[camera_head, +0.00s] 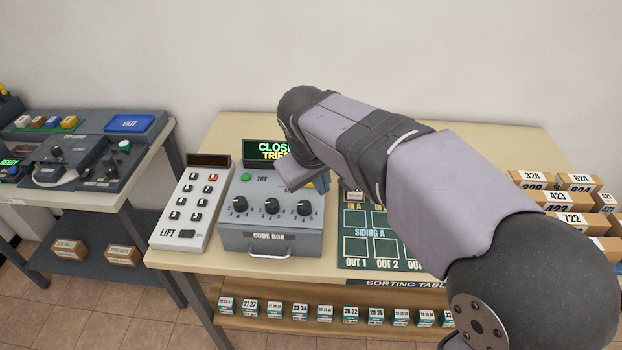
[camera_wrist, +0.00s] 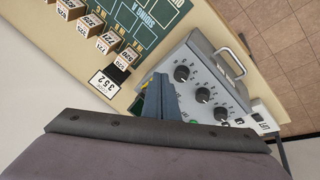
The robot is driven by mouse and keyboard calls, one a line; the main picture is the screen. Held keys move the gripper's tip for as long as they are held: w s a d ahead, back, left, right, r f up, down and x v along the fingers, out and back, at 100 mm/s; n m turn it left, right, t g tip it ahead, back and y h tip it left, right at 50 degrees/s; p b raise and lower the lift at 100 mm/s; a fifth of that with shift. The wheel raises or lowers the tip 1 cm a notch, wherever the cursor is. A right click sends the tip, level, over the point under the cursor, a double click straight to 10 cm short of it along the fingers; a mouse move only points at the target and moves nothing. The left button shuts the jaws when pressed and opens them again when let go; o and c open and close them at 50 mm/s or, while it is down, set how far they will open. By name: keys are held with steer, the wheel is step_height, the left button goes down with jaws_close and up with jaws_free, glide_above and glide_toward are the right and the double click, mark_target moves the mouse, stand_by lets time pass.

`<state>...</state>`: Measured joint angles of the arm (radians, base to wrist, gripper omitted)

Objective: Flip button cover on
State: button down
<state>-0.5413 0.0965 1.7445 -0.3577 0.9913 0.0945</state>
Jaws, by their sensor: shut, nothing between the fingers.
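No flip-up button cover can be made out clearly in either view. The grey code box (camera_head: 270,241) has a green button (camera_head: 246,177) marked TRY, a row of three black knobs (camera_head: 271,206) and a front handle. A yellow part (camera_head: 322,183) shows at its right rear, partly hidden by my arm. My gripper (camera_head: 304,207) is shut and empty, over the right part of the box. In the wrist view my gripper (camera_wrist: 161,84) points at the box's edge beside the yellow part. I cannot tell whether it touches the box.
A display (camera_head: 264,150) stands behind the box. A white LIFT keypad (camera_head: 190,207) is close on its left; a green siding board (camera_head: 356,248) is on its right. Numbered cartons (camera_head: 560,200) crowd the table's right. A separate console (camera_head: 80,150) stands left, across a gap.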

steer(key=w+a+r+n+t, duration=0.1)
steer(key=w+a+r+t, duration=0.1)
steer(key=a+r, duration=0.3)
steer(key=p, duration=0.1)
glide_above(311, 190)
steer(key=s+a, duration=0.2)
steer(key=a, duration=0.1)
steer(key=f, duration=0.9)
steer(key=shift+s+d+f, duration=0.2)
steer(key=shift+d+f, duration=0.05)
steer(key=shift+f, duration=0.05)
steer(key=shift+w+d+f+p, duration=0.15)
steer(key=shift+w+d+p, duration=0.25)
steer(key=shift+w+d, duration=0.35)
steer(key=shift+w+d+f, duration=0.25)
steer(key=shift+w+d, duration=0.2)
steer(key=shift+d, duration=0.05)
steer(key=shift+w+d+f, duration=0.1)
steer(key=shift+w+d, duration=0.1)
steer(key=shift+d, duration=0.7)
